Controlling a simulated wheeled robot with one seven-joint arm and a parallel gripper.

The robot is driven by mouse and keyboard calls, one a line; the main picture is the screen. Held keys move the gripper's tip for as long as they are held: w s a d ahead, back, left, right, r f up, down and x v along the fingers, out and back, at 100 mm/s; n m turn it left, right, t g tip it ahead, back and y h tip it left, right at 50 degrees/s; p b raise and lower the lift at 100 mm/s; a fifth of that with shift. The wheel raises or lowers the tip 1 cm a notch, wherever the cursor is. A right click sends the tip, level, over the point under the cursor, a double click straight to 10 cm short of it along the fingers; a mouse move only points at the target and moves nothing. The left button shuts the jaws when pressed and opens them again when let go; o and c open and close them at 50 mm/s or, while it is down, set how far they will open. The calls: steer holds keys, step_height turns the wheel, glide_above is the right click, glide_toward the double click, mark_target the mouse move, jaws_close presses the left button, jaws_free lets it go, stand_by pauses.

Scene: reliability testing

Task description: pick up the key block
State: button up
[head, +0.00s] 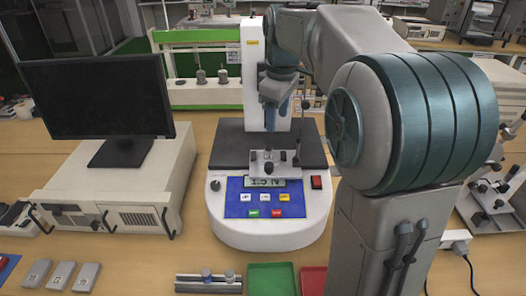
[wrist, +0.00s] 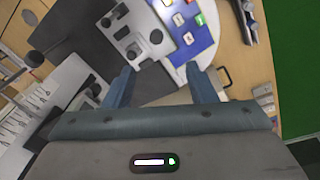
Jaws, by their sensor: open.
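Several small grey blocks (head: 62,275) lie side by side on the table at the lower left of the head view. They also show at the right edge of the wrist view (wrist: 264,101). I cannot tell which one is the key block. My gripper (head: 278,124) hangs above the test machine's dark platform, to the right of and behind these blocks. In the wrist view my gripper (wrist: 160,70) is open, its two blue fingers apart with nothing between them. A metal fixture (head: 268,163) sits on the platform's front, below and ahead of the fingers.
The test machine (head: 262,232) has a blue button panel. A monitor (head: 98,98) stands on a white computer case (head: 118,188) to the left. A rod fixture (head: 208,284), a green tray (head: 272,280) and a red tray (head: 312,278) line the front edge. Bare table lies between blocks and rod.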

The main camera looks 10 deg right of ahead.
mark_target(269, 146)
steer(key=w+f+n+g+b, duration=0.15)
steer(key=w+f+n, duration=0.4)
steer(key=w, duration=0.55)
steer(key=f, duration=1.3)
steer(key=shift+s+d+b, duration=0.1)
steer(key=shift+d+b, duration=0.2)
jaws_close()
